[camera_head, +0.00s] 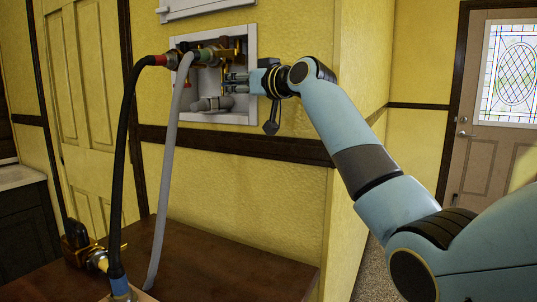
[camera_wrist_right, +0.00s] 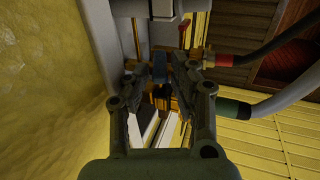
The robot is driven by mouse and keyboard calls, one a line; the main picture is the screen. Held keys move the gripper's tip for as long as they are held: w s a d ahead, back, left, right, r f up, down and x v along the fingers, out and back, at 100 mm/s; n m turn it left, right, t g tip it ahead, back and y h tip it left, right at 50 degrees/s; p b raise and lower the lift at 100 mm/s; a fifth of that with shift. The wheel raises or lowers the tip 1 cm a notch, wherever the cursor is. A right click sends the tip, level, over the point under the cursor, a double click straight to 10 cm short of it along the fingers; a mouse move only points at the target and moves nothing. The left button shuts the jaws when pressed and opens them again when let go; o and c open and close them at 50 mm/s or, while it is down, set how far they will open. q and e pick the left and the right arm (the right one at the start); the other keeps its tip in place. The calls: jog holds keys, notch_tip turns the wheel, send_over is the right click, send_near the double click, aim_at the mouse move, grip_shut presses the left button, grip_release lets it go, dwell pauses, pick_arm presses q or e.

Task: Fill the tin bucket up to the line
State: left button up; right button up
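My right gripper (camera_head: 236,83) reaches into a white recessed wall box (camera_head: 252,50), just below the brass valve fittings (camera_head: 222,52). In the right wrist view its fingers (camera_wrist_right: 160,70) are apart, with a small blue piece (camera_wrist_right: 159,68) showing between or just beyond the tips. I cannot tell whether they touch it. A black hose (camera_head: 126,150) with a red coupling (camera_head: 160,60) and a grey hose (camera_head: 169,160) with a green coupling (camera_head: 207,56) hang from the fittings. No tin bucket or fill line shows. My left gripper cannot be made out.
A brown wooden surface (camera_head: 220,265) lies below the box. The black hose ends low at a blue collar (camera_head: 120,286). A dark and brass fixture (camera_head: 77,240) stands at the lower left. A grey pipe (camera_head: 212,104) lies low in the box. A door (camera_head: 500,150) is at right.

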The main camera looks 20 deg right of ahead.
jog(key=shift+a+r+m+h+p, duration=0.1)
jog(key=shift+a+m+h+p, duration=0.2)
jog(key=shift+m+h+p, duration=0.35)
jog(key=v, duration=1)
jog(key=s+f+g+h, duration=0.1)
jog(key=s+f, duration=0.2)
jog(key=f, duration=0.4)
jog(key=s+f+g+h, duration=0.1)
jog(key=s+f, duration=0.3)
jog(key=f, duration=0.4)
jog(key=s+f+g+h+b, duration=0.1)
jog(key=s+f+g, duration=0.2)
jog(key=f, duration=0.5)
jog(key=shift+s+d+m, duration=0.15)
jog(key=shift+d+m, duration=0.2)
jog(key=shift+d, duration=0.15)
jog(key=shift+f, duration=0.1)
